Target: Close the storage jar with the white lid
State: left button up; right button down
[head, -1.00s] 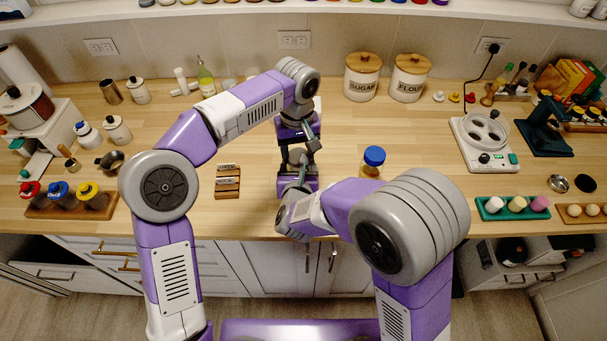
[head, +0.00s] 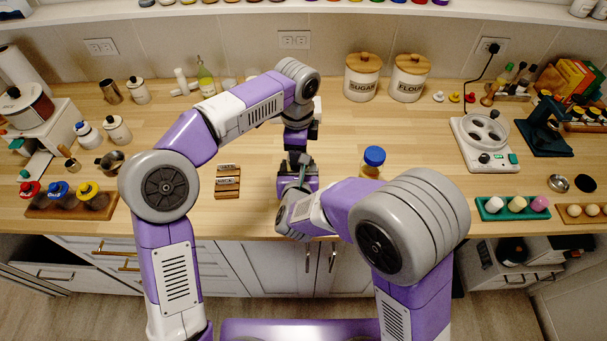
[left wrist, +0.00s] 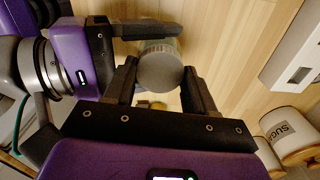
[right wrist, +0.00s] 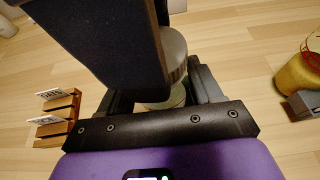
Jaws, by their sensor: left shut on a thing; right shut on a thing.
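My left gripper (head: 298,153) is above my right gripper (head: 301,172) over the middle of the counter. In the left wrist view, my left gripper (left wrist: 160,88) is shut on the white lid (left wrist: 160,70), a pale disc that looks grey in shadow. The clear storage jar (left wrist: 160,45) is behind it, between my right gripper's fingers. In the right wrist view, my right gripper (right wrist: 165,92) is shut on the jar (right wrist: 163,101), with the lid (right wrist: 173,52) at its top. My dark left gripper hides part of both. I cannot tell whether the lid is fully seated.
A jar with a blue lid (head: 373,158) stands just right of my grippers. A small wooden card rack (head: 227,181) is on the left. The sugar canister (head: 362,77) and flour canister (head: 408,78) stand at the back. The counter between is clear.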

pick_arm(q)
jog(key=m, duration=0.3)
jog(key=shift+m, duration=0.4)
jog(key=m, duration=0.5)
jog(key=o, duration=1.2)
jog(key=shift+c, duration=0.2)
jog(key=shift+r, duration=2.25)
